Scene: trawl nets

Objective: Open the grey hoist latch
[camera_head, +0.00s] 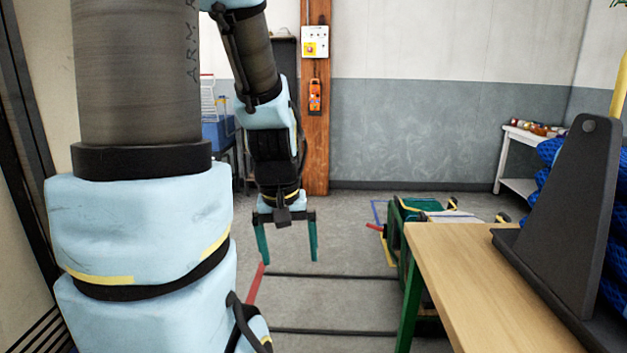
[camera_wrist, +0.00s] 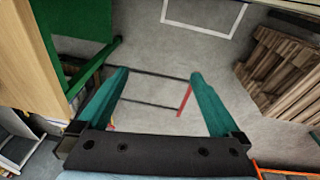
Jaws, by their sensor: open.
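My gripper (camera_head: 288,260) hangs pointing down, left of the wooden table, with its two green fingers spread wide and nothing between them. In the wrist view its fingers (camera_wrist: 158,74) are also apart, with bare floor and dark floor lines showing between them. I cannot make out a grey hoist latch for certain in either view. A dark grey upright plate (camera_head: 572,205) with a sloping edge stands on the table at the right, well away from my gripper; I cannot tell whether it belongs to the hoist.
The wooden table (camera_head: 480,270) fills the lower right, with blue netting (camera_head: 617,245) behind the plate. A red bar (camera_head: 256,284) shows near my gripper; I cannot tell its distance. Green equipment (camera_head: 402,215) stands beyond the table. Brown stacked boards (camera_wrist: 285,75) show in the wrist view.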

